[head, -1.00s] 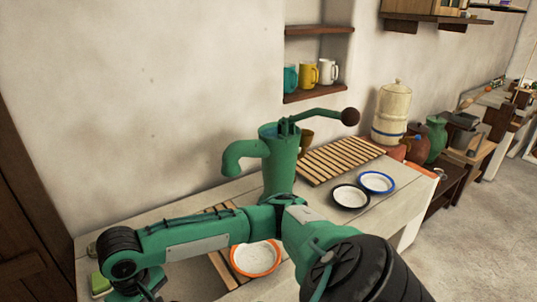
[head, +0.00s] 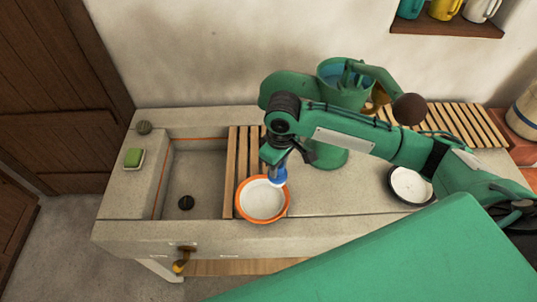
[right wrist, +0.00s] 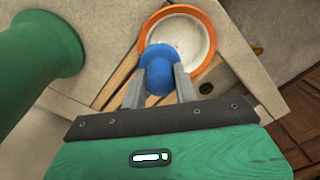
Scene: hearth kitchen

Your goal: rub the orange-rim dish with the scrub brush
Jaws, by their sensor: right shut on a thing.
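The orange-rim dish (head: 262,203) is white inside and sits at the right edge of the sink, partly over the wooden slats. My right gripper (head: 276,168) is shut on the blue scrub brush (head: 278,178), at the dish's upper right rim in the head view. In the right wrist view the brush's rounded blue body (right wrist: 162,66) sits between the two fingers and overlaps the near part of the dish (right wrist: 203,40). The brush's underside is hidden, and I cannot tell whether it touches the dish. My left gripper is not in view.
A black-rim dish (head: 408,186) lies to the right. The stone sink basin (head: 200,175) is empty left of the slats (head: 240,150). A green sponge (head: 134,158) and a round grey scrubber (head: 144,127) lie on its left ledge.

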